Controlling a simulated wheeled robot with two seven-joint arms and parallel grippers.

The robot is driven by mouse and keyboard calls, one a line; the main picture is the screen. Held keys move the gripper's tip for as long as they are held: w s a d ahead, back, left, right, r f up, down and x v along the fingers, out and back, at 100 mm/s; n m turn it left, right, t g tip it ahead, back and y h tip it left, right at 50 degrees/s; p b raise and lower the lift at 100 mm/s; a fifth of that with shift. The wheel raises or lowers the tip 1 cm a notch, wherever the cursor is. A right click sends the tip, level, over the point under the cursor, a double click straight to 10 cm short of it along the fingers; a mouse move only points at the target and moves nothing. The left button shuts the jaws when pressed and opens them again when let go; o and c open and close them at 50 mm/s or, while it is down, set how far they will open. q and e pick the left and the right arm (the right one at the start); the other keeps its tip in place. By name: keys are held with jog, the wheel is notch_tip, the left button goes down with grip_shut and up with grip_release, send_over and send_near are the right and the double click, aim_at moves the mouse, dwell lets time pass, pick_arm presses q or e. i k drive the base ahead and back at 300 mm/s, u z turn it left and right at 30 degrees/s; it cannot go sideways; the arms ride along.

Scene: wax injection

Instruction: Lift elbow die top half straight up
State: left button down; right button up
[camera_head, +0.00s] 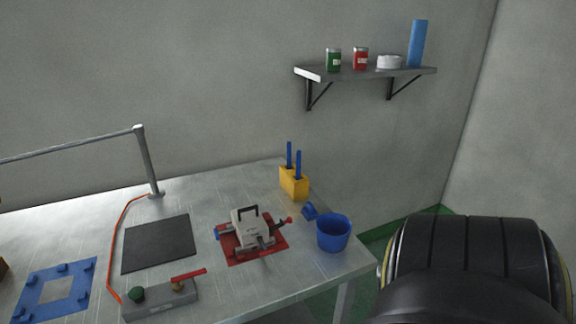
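The elbow die (251,235) sits on a red base plate (270,257) on the metal table. Its light grey top half (257,230) carries a dark handle (243,214) on top. A red-ended lever (284,222) sticks out at its right and a blue part (219,235) at its left. I cannot tell whether the halves are apart. Neither of my grippers shows; a large dark rounded part of my own body fills the lower right.
A blue cup (333,233) stands right of the die, near the table's right edge. A yellow block (294,184) with blue-handled tools is behind. A dark mat (157,243), grey fixture with red lever (161,300) and blue frame (55,292) lie left. A shelf (340,74) hangs above.

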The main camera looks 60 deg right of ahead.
aim_at(250, 224)
jog(key=u, duration=0.1)
jog(key=k, duration=0.35)
jog(key=z, duration=0.8)
